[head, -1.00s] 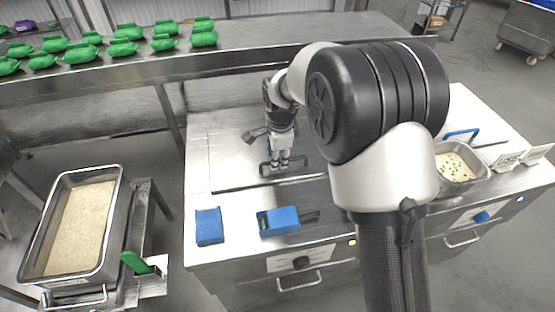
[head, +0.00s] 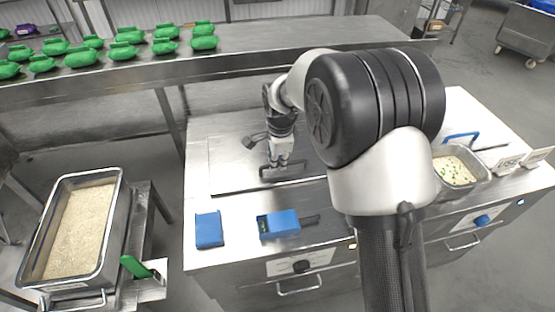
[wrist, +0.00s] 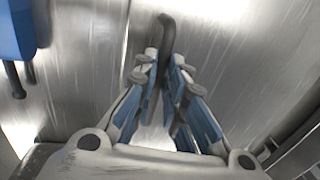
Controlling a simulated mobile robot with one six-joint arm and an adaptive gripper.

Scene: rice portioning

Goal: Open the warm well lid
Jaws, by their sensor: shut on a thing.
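The warm well lid (head: 232,172) is a flat metal plate lying level on the counter left of my arm. Its dark bar handle (head: 297,168) stands near the front edge. My gripper (head: 279,163) reaches down over the lid and is shut on this handle. In the wrist view, the blue-padded fingers of my gripper (wrist: 163,68) pinch the dark handle (wrist: 167,24) from both sides. The lid's right part is hidden behind my arm, and what lies under it cannot be seen.
A blue box (head: 209,230) and a blue device with a dark handle (head: 280,223) lie in front of the lid. A deep rice pan (head: 112,215) stands at left. A smaller food pan (head: 456,182) sits at right. Green packs (head: 83,57) line the back shelf.

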